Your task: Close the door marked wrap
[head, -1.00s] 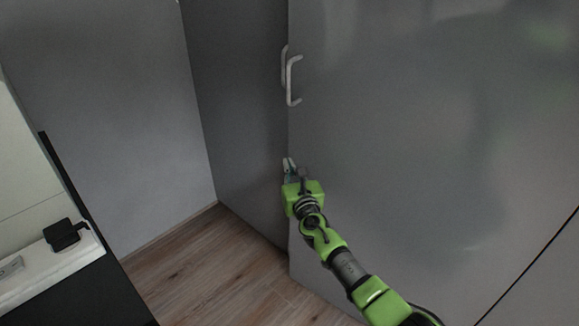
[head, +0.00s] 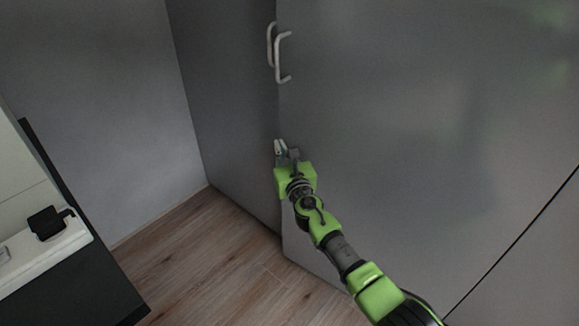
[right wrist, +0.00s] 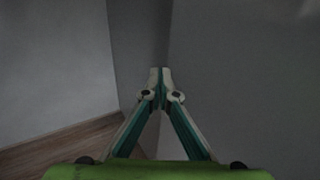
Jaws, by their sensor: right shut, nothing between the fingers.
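A large grey door (head: 400,130) fills the right of the head view, with a pale bar handle (head: 283,57) near its left edge. A darker grey door panel (head: 225,110) with its own bar handle (head: 270,45) adjoins it on the left. The lower corner of the right door sits slightly forward of that panel. No "wrap" marking is readable. My right gripper (head: 279,147) is shut and empty, below the handles at the edge between the panels. In the right wrist view its fingertips (right wrist: 160,72) meet in front of that edge; contact is unclear. My left gripper is not in view.
Wood floor (head: 200,260) is clear below the doors. A grey wall (head: 95,110) stands at left. A white and dark furniture piece (head: 60,245) with a small black object (head: 46,223) is at the lower left. A dark seam (head: 520,235) crosses the lower right.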

